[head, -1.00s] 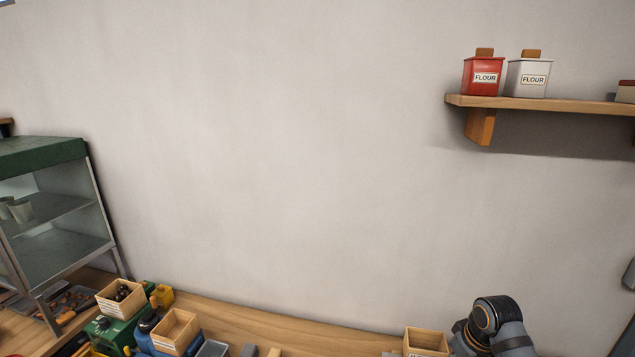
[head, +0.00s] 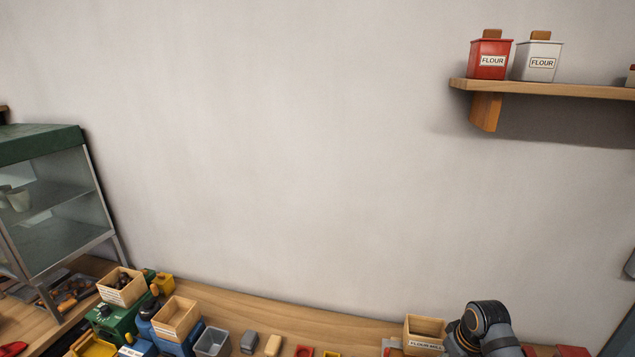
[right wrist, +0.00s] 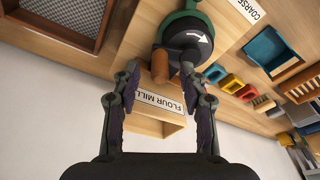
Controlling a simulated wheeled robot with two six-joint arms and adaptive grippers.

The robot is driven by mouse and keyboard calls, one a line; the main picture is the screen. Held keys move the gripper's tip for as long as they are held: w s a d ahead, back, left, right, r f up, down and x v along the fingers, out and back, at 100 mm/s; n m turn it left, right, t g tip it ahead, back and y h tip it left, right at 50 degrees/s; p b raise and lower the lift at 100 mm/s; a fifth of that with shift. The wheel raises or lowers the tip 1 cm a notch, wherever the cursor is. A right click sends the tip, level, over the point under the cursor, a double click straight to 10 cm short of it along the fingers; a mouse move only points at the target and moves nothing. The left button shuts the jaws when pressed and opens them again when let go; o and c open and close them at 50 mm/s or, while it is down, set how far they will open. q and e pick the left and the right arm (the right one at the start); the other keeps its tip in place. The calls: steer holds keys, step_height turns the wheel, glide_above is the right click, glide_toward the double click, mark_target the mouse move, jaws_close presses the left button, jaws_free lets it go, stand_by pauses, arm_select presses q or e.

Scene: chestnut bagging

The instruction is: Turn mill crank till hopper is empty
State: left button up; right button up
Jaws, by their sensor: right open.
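The flour mill's wooden hopper box (head: 424,334) stands at the bottom right of the head view; its mill body is cut off and its inside is mostly hidden. In the right wrist view the box, labelled FLOUR MILL (right wrist: 160,124), lies beyond my fingers. My right gripper (right wrist: 160,76) is open. My left gripper is not in view.
A green mill (head: 118,318) with dark chestnuts in its hopper and a blue mill (head: 178,342) stand at the lower left, near a glass cabinet (head: 55,205). A wall shelf (head: 545,89) holds flour tins. Small coloured trays lie along the table.

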steer(key=shift+f, duration=0.2)
steer(key=shift+f, duration=0.85)
